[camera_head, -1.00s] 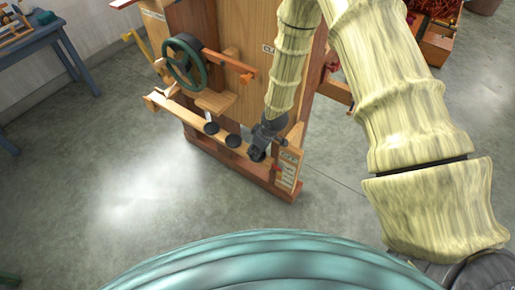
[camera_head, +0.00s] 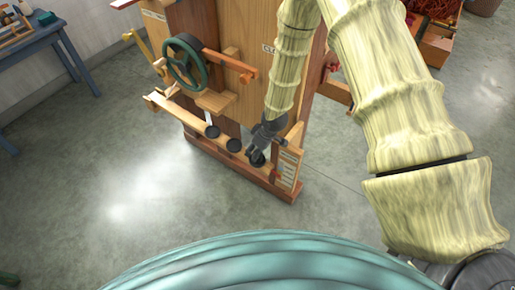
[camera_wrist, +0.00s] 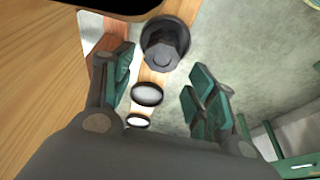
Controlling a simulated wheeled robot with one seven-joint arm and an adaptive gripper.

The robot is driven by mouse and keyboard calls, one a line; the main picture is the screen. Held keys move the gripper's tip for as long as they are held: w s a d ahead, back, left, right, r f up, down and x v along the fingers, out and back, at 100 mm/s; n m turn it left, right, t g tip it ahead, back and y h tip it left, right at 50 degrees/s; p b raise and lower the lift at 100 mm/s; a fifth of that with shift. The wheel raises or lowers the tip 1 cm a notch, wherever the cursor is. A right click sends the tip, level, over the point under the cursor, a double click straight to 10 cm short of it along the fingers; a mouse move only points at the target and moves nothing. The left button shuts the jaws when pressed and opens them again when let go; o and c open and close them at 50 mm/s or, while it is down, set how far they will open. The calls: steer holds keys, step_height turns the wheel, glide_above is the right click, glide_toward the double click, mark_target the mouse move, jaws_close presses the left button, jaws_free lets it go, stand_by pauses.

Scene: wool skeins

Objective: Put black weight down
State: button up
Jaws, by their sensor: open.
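The black weight (camera_wrist: 163,42) has a round base and a narrower knob. In the wrist view it sits at the end of a wooden rail (camera_wrist: 185,12), just beyond my fingertips. In the head view, the weight (camera_head: 257,160) shows at the right end of the rail, partly hidden by my gripper (camera_head: 256,148). My gripper (camera_wrist: 163,72) is open, with a finger on each side and clear space between them. I see no finger touching the weight.
Two more dark discs (camera_head: 212,132) (camera_head: 234,145) stand along the rail to the left. A tall wooden cabinet with a green handwheel (camera_head: 186,62) rises behind. A labelled upright board (camera_head: 288,168) stands close right of my gripper. The floor in front is clear.

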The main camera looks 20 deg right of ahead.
steer(key=shift+s+r, duration=0.1)
steer(key=shift+s, duration=0.05)
steer(key=b+v, duration=0.1)
steer(key=v, duration=1.1)
steer(key=shift+w+r, duration=0.2)
steer(key=shift+w, duration=0.05)
